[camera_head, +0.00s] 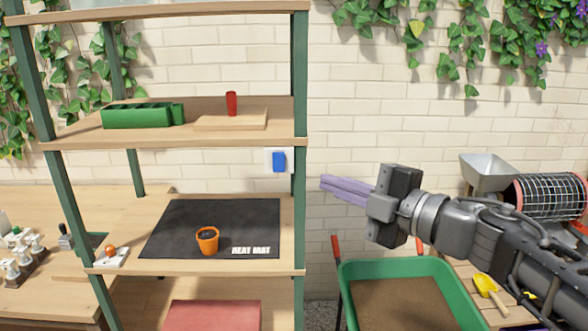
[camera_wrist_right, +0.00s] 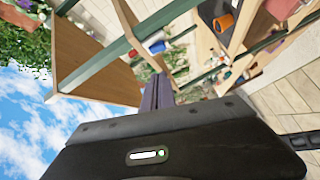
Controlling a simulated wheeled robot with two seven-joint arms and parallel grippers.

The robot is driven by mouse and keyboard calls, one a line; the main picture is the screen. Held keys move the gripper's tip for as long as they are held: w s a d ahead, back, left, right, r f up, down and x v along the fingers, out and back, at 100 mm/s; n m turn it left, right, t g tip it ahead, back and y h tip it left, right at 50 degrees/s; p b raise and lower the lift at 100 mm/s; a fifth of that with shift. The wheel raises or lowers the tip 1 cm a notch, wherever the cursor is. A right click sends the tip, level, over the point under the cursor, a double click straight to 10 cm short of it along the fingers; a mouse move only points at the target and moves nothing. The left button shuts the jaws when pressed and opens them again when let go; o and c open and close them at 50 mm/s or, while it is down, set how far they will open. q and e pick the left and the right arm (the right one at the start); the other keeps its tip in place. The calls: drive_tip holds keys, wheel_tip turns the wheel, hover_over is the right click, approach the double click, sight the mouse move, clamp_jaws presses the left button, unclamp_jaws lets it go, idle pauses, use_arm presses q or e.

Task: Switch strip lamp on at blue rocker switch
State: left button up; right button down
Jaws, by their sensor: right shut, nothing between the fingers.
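The blue rocker switch (camera_head: 279,161) sits on a white plate at the right end of the rack, just under the middle shelf, beside the green post. A blue patch with white beside it, which looks like the switch, also shows in the right wrist view (camera_wrist_right: 156,47). My right gripper (camera_head: 323,183) is shut and empty, its purple fingers pointing left. In the head view it is right of the switch and slightly lower, apart from it. In the right wrist view its fingers (camera_wrist_right: 157,92) point toward the blue patch. I cannot make out the strip lamp. My left gripper is not in view.
The green rack post (camera_head: 299,200) stands between my right gripper and the lower shelf. That shelf holds a black heat mat (camera_head: 175,225) with an orange pot (camera_head: 207,240). A green tray (camera_head: 365,270) and a metal hopper (camera_head: 488,172) are below and right.

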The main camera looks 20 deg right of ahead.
drive_tip(key=shift+s+f+n+g, duration=0.25)
drive_tip(key=shift+s+n+g, duration=0.25)
drive_tip(key=shift+s+n, duration=0.5)
drive_tip(key=shift+w, duration=0.2)
approach(279, 172)
drive_tip(key=a+r+x, duration=0.1)
drive_tip(key=x, duration=0.4)
drive_tip(key=shift+w+d+f+b, duration=0.2)
drive_tip(key=shift+w+f+b, duration=0.15)
drive_tip(key=shift+f+b, duration=0.15)
